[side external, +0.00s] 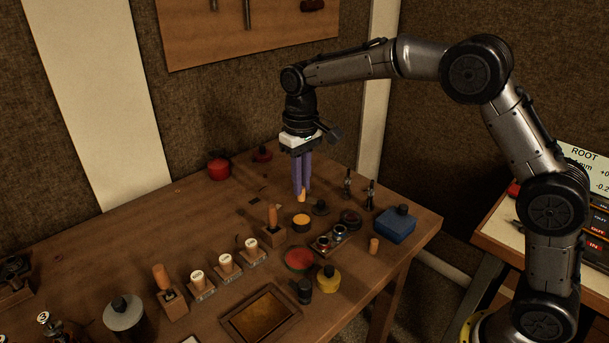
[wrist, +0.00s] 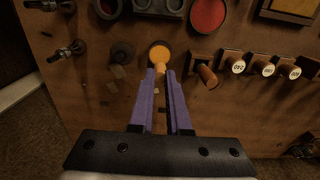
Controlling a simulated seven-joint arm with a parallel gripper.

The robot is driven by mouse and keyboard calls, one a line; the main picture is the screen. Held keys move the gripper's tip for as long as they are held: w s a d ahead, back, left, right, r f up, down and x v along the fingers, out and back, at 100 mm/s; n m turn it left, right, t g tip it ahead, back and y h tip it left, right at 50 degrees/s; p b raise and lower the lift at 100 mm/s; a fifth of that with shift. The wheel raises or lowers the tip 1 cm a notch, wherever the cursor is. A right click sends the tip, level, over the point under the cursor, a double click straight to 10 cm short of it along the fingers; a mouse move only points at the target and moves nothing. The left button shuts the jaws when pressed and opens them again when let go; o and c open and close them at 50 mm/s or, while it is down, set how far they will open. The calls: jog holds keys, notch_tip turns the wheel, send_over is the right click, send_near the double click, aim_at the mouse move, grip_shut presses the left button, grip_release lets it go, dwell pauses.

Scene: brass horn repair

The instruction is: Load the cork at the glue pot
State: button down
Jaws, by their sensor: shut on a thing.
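My gripper (side external: 302,188) has purple fingers pointing down and is shut on a small tan cork (side external: 301,196), which sticks out below the fingertips. In the wrist view the cork (wrist: 157,69) shows at the tips of my gripper (wrist: 162,76). A small dark-rimmed round pot with orange contents (side external: 301,222), which looks like the glue pot, stands on the bench just in front of the cork. In the wrist view the pot (wrist: 159,51) is just beyond the cork, which overlaps its near edge. The cork appears held above the bench; whether it touches the pot cannot be told.
A wooden-handled tool in a block (side external: 272,230) stands left of the pot, and a dark round lid (side external: 320,208) right. A red dish (side external: 299,259), a yellow jar (side external: 327,279) and a blue box (side external: 396,227) stand nearer the front.

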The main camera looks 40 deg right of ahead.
aim_at(302, 200)
jog(key=shift+f, duration=2.45)
jog(key=shift+f, duration=0.5)
jog(key=shift+r, duration=0.1)
jog(key=shift+r, duration=3.5)
